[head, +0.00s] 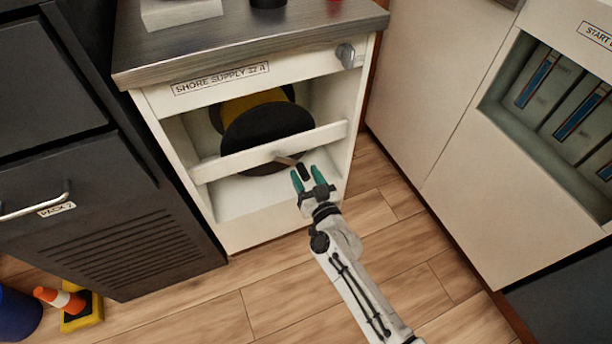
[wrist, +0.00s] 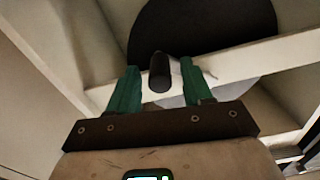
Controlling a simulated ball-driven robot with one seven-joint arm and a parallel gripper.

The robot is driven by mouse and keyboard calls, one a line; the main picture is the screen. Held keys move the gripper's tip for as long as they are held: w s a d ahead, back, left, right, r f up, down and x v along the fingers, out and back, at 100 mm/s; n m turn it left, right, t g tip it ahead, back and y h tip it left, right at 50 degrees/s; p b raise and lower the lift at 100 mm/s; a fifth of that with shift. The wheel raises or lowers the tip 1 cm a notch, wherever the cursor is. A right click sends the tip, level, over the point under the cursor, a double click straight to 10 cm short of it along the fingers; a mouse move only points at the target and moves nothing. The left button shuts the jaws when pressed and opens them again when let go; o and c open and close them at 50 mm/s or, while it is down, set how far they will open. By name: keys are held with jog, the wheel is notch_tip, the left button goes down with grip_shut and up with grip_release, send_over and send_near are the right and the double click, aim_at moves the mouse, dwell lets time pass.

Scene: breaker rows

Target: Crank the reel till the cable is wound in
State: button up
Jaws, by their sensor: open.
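The cable reel (head: 265,132) sits inside the white cabinet marked "SHORE SUPPLY 32 A". It has a dark round flange and yellow cable wound behind it. A crank arm (head: 288,160) comes out over the cabinet's cross bar and ends in a black handle (head: 304,171). My gripper (head: 308,179) is open, with its green fingertips close to the handle. In the wrist view the black handle (wrist: 160,73) stands between the two green fingers, with gaps on both sides. The dark flange (wrist: 200,28) shows behind it. The cable's free end is not visible.
The white cross bar (head: 235,163) runs in front of the reel. A grey knob (head: 346,55) is at the cabinet's upper right. Dark drawers (head: 75,190) stand at left, a cone (head: 60,300) on the floor. The wooden floor (head: 240,300) in front is clear.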

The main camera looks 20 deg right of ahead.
jog(key=shift+w, duration=0.15)
grip_shut()
dwell(0.4)
